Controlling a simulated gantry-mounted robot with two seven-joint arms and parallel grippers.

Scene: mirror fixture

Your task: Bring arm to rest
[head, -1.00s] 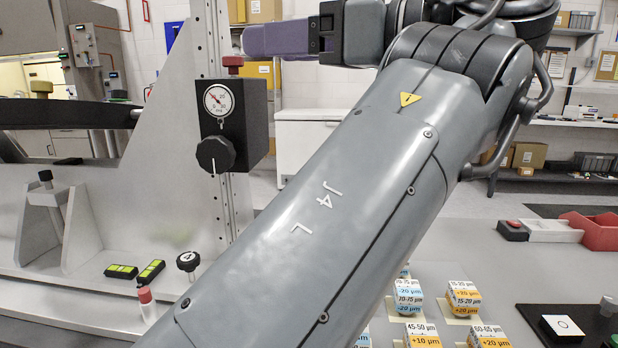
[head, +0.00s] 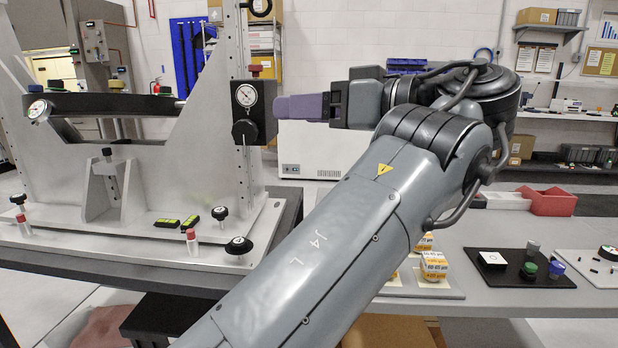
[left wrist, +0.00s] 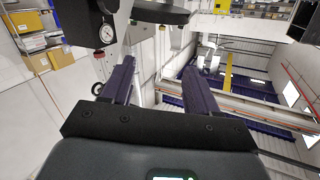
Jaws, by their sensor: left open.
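My left arm (head: 330,235) crosses the head view from the bottom centre up to the right, then bends back left. My left gripper (head: 278,106) has purple fingers pointing left, level with the black gauge box (head: 254,112). In the head view the fingertips appear close to that box; I cannot tell whether they touch it. In the left wrist view the two fingers of the left gripper (left wrist: 165,65) stand apart with nothing between them. The gauge box (left wrist: 92,22) shows there at the upper left. My right gripper is in neither view.
A grey metal fixture (head: 160,195) with a black bar (head: 115,106) stands at the left. On the bench at the right are printed blocks (head: 434,266), a black tray (head: 515,279) and a red bin (head: 547,201). A white chest (head: 315,150) stands behind the gripper.

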